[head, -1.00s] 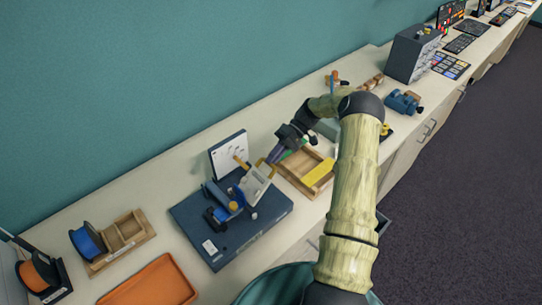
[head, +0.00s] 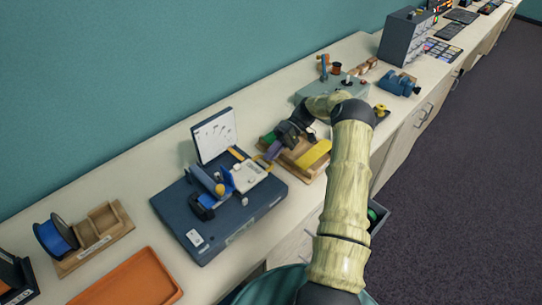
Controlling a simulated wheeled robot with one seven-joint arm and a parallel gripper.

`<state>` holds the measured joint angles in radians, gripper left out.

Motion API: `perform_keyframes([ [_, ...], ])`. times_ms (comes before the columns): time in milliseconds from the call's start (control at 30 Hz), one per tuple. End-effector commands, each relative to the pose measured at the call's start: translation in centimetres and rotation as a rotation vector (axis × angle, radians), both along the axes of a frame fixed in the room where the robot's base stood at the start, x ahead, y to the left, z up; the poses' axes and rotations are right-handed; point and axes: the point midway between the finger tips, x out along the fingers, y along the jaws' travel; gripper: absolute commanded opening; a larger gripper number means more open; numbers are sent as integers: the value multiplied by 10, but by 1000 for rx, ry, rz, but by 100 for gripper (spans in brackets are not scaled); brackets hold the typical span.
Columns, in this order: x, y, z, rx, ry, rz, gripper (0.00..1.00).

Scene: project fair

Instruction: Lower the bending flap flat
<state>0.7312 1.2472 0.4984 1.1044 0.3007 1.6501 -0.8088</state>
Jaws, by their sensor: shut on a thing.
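The bending machine has a dark blue base (head: 245,226) on the counter. Its pale grey bending flap (head: 248,176) lies low, close to flat, beside the blue clamp part (head: 211,181). A yellow handle (head: 262,162) is at the flap's right edge. A white panel with marks (head: 214,135) stands upright behind the base.
A wooden tray (head: 309,172) with green and yellow pieces lies just right of the machine. A blue spool (head: 55,235), a wooden holder (head: 95,240) and an orange tray (head: 128,282) are at left. A grey box (head: 407,38) stands farther right.

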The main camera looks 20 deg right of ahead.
Motion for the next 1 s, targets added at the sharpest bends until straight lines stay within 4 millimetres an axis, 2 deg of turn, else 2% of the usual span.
perform_keyframes([
  [33,-6,-2,-21,-22,20,2,0],
  [433,-6,-1,-23,-21,20,6,0],
  [467,-6,-1,-23,-21,20,6,20],
  [533,-6,-1,-23,-22,20,4,33],
  [1000,-4,-2,-19,-25,15,3,35],
])
